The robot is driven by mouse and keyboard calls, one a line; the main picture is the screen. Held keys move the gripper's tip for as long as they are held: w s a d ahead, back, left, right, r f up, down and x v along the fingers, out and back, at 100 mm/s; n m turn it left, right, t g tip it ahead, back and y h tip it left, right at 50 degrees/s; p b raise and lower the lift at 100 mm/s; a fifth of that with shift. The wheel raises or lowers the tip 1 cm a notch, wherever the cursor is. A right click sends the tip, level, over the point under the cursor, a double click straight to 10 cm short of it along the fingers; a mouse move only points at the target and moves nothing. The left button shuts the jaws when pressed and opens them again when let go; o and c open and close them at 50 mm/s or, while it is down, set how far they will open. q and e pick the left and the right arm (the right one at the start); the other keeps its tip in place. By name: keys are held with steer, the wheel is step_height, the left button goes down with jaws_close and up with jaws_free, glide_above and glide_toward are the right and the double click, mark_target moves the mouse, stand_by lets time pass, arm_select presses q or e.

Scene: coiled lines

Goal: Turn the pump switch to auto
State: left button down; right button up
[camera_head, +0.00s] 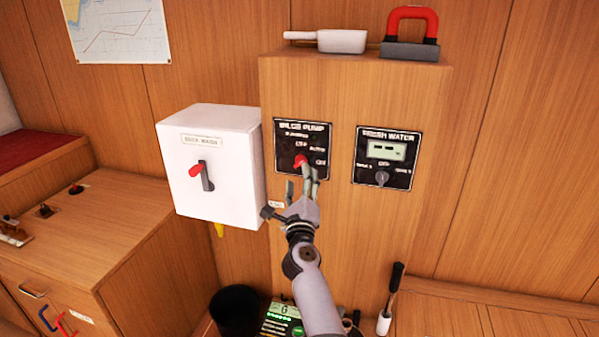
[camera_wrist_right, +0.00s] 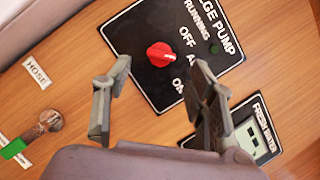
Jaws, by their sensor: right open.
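The bilge pump panel (camera_head: 289,140) is a black plate on the wooden cabinet front, with a red rotary knob (camera_head: 300,161). In the right wrist view the red knob (camera_wrist_right: 160,55) sits on the panel (camera_wrist_right: 140,22) amid the labels OFF and ON and a partly hidden one starting with A. Its exact pointing direction is hard to tell. My right gripper (camera_head: 303,184) is in front of the panel's lower part. In the right wrist view the gripper (camera_wrist_right: 158,85) is open, its fingers either side of the knob and apart from it. My left gripper is out of view.
The fresh water panel (camera_head: 382,158) is to the right. A white box (camera_head: 225,170) with a red-handled switch (camera_head: 201,174) juts out on the left. A white-handled tool (camera_head: 341,41) and a red-and-grey padlock-like object (camera_head: 410,50) lie on top of the cabinet.

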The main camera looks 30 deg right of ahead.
steer(key=v, duration=0.7)
steer(key=shift+s, duration=0.15)
